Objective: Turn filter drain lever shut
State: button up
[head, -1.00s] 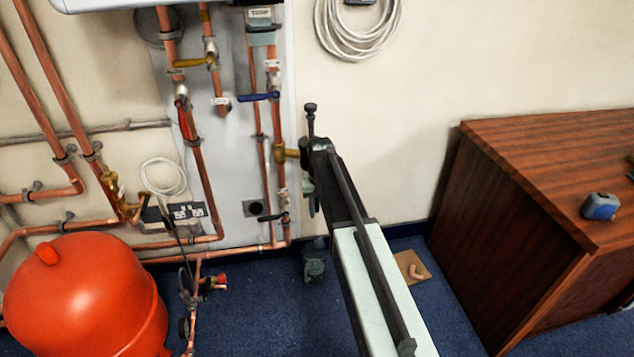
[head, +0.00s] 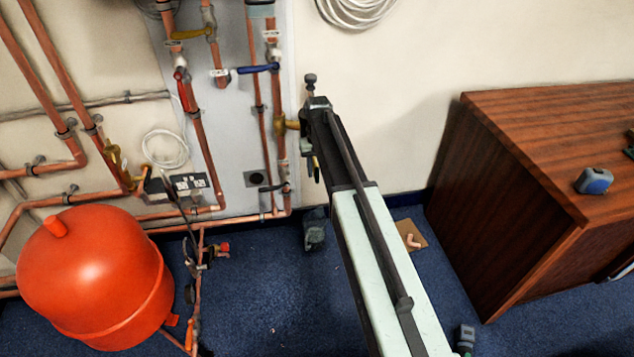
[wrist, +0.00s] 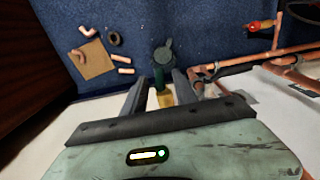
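My gripper (wrist: 160,83) points down along the wall in the wrist view, its two fingers spread apart. A brass-yellow piece (wrist: 165,99) shows between the fingers, with a dark green fitting (wrist: 163,52) beyond it. I cannot tell whether either finger touches them. In the head view my arm hides most of this spot; a brass fitting (head: 291,125) on the copper pipe and a small yellow piece (head: 316,168) show beside it. I cannot clearly make out which part is the filter drain lever, or its angle.
Copper pipes carry a blue lever (head: 258,69), a red lever (head: 182,90) and a black lever (head: 272,188) left of my arm. A red tank (head: 92,275) stands at lower left. A wooden cabinet (head: 500,200) stands right. A board with copper pieces (wrist: 92,60) lies on the floor.

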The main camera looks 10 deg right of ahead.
notch_tip(320, 180, down, 2)
jog(key=shift+f+b, duration=0.25)
jog(key=shift+b, duration=0.35)
jog(key=shift+r, duration=0.15)
jog(key=shift+c, duration=0.3)
grip_shut()
